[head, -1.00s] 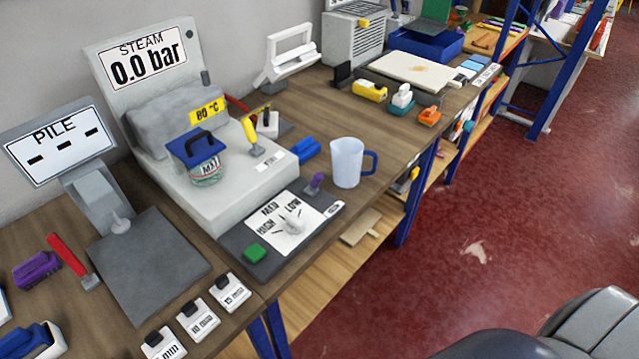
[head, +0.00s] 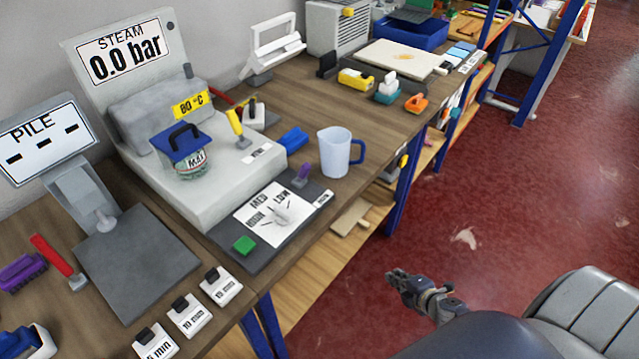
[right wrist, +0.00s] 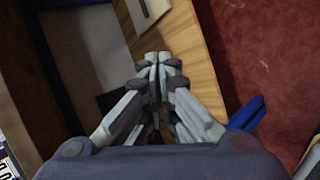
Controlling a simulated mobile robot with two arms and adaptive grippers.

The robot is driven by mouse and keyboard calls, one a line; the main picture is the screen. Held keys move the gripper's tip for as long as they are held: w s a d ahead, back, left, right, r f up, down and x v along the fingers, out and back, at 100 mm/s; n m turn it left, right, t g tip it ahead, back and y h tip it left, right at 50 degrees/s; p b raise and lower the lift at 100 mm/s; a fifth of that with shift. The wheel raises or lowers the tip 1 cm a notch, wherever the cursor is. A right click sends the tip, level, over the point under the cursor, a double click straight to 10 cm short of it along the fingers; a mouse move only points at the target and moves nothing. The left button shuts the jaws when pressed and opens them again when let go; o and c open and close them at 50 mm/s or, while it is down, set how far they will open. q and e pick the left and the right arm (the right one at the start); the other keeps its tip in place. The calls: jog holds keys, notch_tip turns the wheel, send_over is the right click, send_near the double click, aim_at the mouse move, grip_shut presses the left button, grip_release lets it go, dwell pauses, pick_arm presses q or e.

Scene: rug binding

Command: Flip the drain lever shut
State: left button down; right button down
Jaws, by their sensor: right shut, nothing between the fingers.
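The grey steam machine (head: 175,200) shows "0.0 bar" and has a yellow-handled lever (head: 236,123) standing tilted on its top, beside a small label too small to read. A purple lever (head: 301,176) stands on the dark control plate in front, also beside a tiny label. I cannot tell from the lettering which one is the drain lever. My right gripper (head: 398,279) is over the floor, clear of the table and well to the right of both levers. It is shut and empty, fingertips together in the right wrist view (right wrist: 158,62). My left gripper is out of view.
A clear jug (head: 336,153) stands at the table edge beside the purple lever. The dial plate (head: 270,211) and green button (head: 243,245) lie in front. The red floor (head: 480,190) is open on the right.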

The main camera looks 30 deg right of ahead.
aim_at(305, 171)
jog(key=w+a+r+n+t+y, duration=0.1)
jog(key=w+r+n, duration=0.35)
jog(key=r, duration=0.25)
jog(key=w+r+n+t+y, duration=0.1)
jog(key=w+r+n+y, duration=0.15)
jog(key=r+n, duration=0.35)
jog(key=w+a+r+n+y, duration=0.1)
jog(key=a+r+n, duration=0.3)
jog(key=r+n, duration=0.2)
jog(key=w+a+r+n+y, duration=0.1)
jog(key=a+r+n, duration=0.2)
jog(key=r+n, duration=0.4)
notch_tip(305, 171, up, 3)
jog(key=shift+w+a+r+g+b, duration=0.15)
jog(key=shift+w+a+g+b, duration=0.1)
jog(key=shift+a+g+b, duration=0.2)
jog(key=shift+w+y, duration=0.15)
jog(key=shift+y, duration=0.1)
jog(key=p+x, duration=0.1)
jog(key=x, duration=0.8)
jog(key=shift+w, duration=0.1)
jog(key=shift+w+a+r+p, duration=0.15)
jog(key=shift+w+a+p, duration=0.15)
jog(key=shift+w, duration=0.35)
jog(key=shift+w+a+r+p, duration=0.2)
jog(key=shift+w+a+p, duration=0.15)
jog(key=shift+w, duration=0.3)
jog(key=shift+w+a+r+p, duration=0.15)
jog(key=shift+w+a+p, duration=0.15)
jog(key=shift+w, duration=0.35)
